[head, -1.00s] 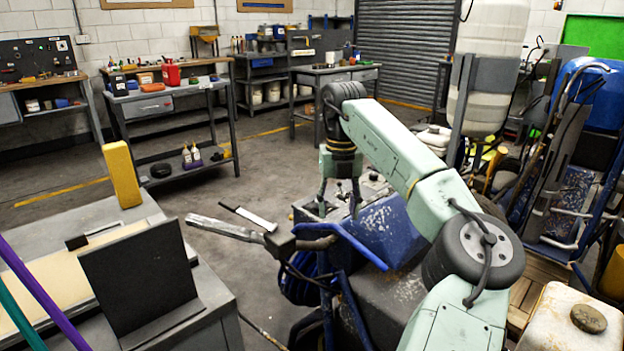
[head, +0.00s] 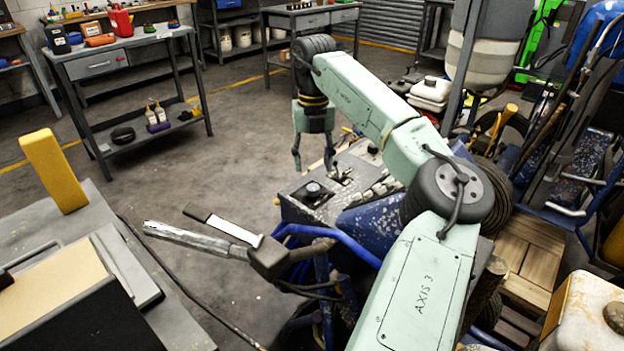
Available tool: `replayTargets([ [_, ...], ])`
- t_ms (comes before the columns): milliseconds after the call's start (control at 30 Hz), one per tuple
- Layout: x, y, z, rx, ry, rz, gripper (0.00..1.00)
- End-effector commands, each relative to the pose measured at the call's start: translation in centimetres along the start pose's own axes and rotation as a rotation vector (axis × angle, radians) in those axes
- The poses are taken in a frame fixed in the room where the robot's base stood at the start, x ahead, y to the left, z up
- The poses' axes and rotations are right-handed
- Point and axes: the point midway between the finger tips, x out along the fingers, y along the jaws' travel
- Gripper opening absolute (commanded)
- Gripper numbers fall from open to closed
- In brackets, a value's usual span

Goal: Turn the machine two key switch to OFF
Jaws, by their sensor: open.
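A blue, paint-spattered machine (head: 375,222) with a grey control panel (head: 295,208) on top stands at the middle of the head view. My gripper (head: 313,162) points down, open and empty, above or beyond the panel's far left part. Its fingers appear apart from the controls, though depth is hard to judge. My arm hides part of the machine's right side.
A handlebar with a blue hose (head: 325,237) and a grey lever (head: 195,240) reach out in front of the machine. A grey bench (head: 150,310) with a yellow block (head: 53,170) stands at left. A wooden pallet (head: 520,250) lies at right. Floor behind-left is clear.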

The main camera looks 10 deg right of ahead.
Motion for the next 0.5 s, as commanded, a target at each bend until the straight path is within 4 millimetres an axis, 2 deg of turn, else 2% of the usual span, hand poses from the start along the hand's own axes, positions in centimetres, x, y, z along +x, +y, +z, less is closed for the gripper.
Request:
replayTargets([
  [200, 4.1, 0.1, -0.1, -0.001, 0.003, 0.002, 0.48],
  [400, 6.5, 0.0, 0.0, 0.000, 0.001, 0.002, 0.48],
  [500, 7.0, 0.1, 0.0, -0.001, 0.000, 0.002, 0.48],
])
